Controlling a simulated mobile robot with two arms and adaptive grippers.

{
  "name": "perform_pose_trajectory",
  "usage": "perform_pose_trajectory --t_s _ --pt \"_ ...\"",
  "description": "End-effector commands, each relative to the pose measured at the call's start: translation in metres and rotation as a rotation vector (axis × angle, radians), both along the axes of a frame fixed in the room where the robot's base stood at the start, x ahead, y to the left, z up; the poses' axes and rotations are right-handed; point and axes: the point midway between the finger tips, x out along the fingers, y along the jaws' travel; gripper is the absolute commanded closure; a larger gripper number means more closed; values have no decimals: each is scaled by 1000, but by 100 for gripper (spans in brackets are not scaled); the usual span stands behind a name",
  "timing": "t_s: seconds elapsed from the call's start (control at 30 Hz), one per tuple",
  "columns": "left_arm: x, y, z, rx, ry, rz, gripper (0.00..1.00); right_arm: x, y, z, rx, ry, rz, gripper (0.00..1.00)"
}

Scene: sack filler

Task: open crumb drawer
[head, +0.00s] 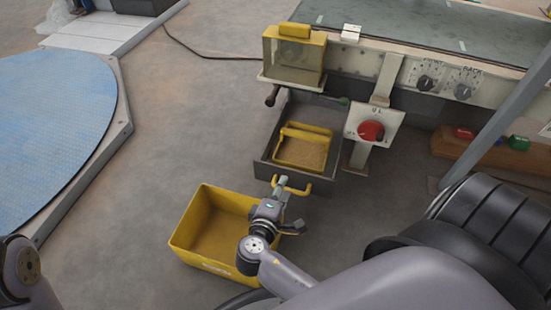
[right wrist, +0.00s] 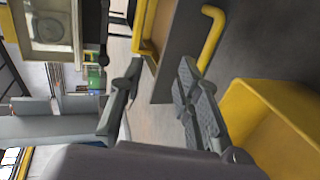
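The crumb drawer (head: 268,172) is a dark grey box standing pulled out from under the machine, its inside exposed. A yellow inner tray with tan crumbs (head: 303,153) sits in it. The drawer's yellow bar handle (head: 303,192) is on its front; in the right wrist view the handle (right wrist: 214,38) shows beyond one finger. My right gripper (head: 280,184) is at the left end of the handle in the head view. In the right wrist view its fingers (right wrist: 160,78) are spread, with no handle seen between them; contact cannot be told. My left gripper is out of view.
A yellow bin (head: 205,230) stands on the floor below my right gripper, in front of the drawer. A panel with a red knob (head: 371,131) is right of the drawer. A blue round platform (head: 50,110) lies left. Floor between platform and drawer is clear.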

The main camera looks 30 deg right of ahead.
Motion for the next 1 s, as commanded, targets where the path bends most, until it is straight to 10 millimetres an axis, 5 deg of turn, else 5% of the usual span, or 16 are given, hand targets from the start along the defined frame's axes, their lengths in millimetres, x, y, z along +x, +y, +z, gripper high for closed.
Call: perform_pose_trajectory --t_s 0.63,1.0 --pt "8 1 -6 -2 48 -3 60 -28 35 9 2 2 0 69" --pt "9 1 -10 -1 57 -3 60 -30 38 10 1 1 0 69"
